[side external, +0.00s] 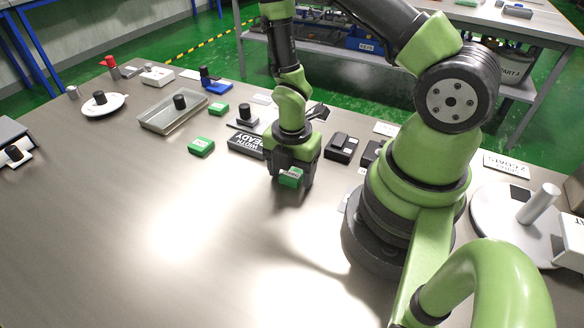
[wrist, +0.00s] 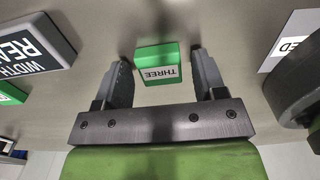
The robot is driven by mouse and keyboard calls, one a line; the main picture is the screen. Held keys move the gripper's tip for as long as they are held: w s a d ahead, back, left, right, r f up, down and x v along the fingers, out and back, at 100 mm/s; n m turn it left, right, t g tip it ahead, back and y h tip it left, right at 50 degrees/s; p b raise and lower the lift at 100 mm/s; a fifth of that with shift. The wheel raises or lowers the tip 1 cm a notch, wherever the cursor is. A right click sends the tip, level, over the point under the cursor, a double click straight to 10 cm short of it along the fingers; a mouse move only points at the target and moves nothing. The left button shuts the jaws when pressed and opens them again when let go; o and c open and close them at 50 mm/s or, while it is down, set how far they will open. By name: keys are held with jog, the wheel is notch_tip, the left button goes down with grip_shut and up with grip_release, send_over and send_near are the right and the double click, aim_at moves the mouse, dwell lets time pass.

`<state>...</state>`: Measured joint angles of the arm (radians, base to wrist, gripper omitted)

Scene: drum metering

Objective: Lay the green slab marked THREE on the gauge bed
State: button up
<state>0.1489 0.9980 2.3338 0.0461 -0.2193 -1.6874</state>
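The green slab marked THREE (wrist: 158,64) shows in the wrist view between the fingertips of my gripper (wrist: 163,72), its label facing the camera. A gap shows on each side of it, so the gripper is open and not closed on it. In the side view the slab (side external: 290,178) is at the fingertips of my gripper (side external: 292,182), partly hidden by them. Whether it rests on the table there I cannot tell. No label names the gauge bed, and I cannot tell which thing it is.
A dark block marked WIDTH READY (side external: 247,144) lies left of the gripper. Other green slabs (side external: 201,147) (side external: 219,108) lie farther left. A grey tray (side external: 158,127) and a white dish (side external: 90,110) stand beyond. Dark boxes (side external: 341,148) stand to the right. The front table is clear.

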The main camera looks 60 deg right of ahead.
jog(key=shift+r, duration=0.15)
notch_tip(320, 180, up, 10)
notch_tip(320, 180, up, 12)
jog(key=m+t, duration=0.4)
jog(key=m, duration=0.7)
send_over(291, 176)
jog(key=a, duration=0.2)
jog(key=s+a+r+m+t+y, duration=0.1)
jog(key=s+r+m, duration=0.2)
jog(key=r+m, duration=0.2)
jog(key=shift+a+r+m, duration=0.15)
jog(key=shift+a+m, duration=0.25)
jog(key=shift+o, duration=0.2)
jog(key=s+r+m+t, duration=0.1)
jog(key=m, duration=0.1)
jog(key=s+a+r+m+t, duration=0.1)
jog(key=s+r+m, duration=0.1)
jog(key=m, duration=0.1)
jog(key=shift+s+a+r+y, duration=0.1)
jog(key=shift+s+a+y, duration=0.1)
jog(key=shift+y, duration=0.2)
jog(key=shift+o, duration=0.3)
jog(key=shift+s+a+r+m, duration=0.15)
jog(key=shift+s+m, duration=0.1)
jog(key=shift+m, duration=0.15)
